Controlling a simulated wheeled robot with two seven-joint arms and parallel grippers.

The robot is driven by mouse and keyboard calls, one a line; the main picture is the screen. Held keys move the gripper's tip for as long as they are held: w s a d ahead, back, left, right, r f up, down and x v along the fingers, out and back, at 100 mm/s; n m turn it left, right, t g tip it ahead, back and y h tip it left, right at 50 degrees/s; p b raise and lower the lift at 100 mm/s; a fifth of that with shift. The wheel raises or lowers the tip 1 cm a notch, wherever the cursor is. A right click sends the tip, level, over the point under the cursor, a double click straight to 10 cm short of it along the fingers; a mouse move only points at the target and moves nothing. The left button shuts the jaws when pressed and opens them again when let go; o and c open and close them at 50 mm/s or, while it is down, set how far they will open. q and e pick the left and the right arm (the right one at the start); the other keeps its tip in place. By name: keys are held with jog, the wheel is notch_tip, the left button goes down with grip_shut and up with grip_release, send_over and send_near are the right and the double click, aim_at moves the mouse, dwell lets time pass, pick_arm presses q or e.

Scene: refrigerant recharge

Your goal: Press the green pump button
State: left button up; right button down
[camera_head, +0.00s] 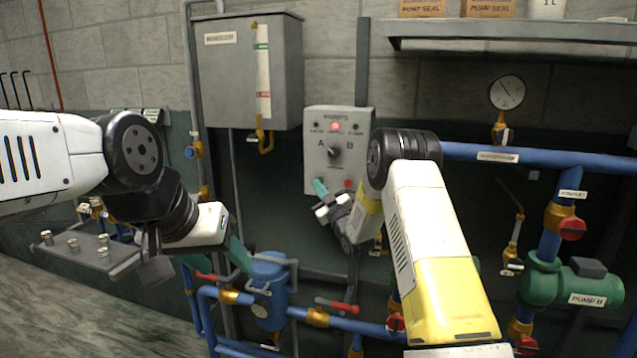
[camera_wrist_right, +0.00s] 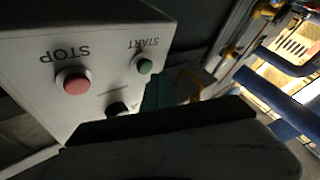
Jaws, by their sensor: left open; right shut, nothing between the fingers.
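The grey-white control box (camera_head: 311,152) hangs on the wall with an A/B selector knob (camera_head: 334,152). In the right wrist view its green START button (camera_wrist_right: 145,66) and red STOP button (camera_wrist_right: 75,82) show plainly. My left gripper (camera_head: 222,258) is open and empty, beside the blue tank.
The blue tank (camera_head: 270,292) and blue pipes with red-handled valves fill the lower middle. A grey cabinet (camera_head: 250,75) is left of the control box. Green pump B (camera_head: 570,286) and a gauge (camera_head: 507,92) are at right. A shelf (camera_head: 510,30) runs above.

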jog(key=shift+w, duration=0.1)
dwell(0.6)
jog(key=shift+w+d, duration=0.15)
jog(key=shift+w, duration=0.15)
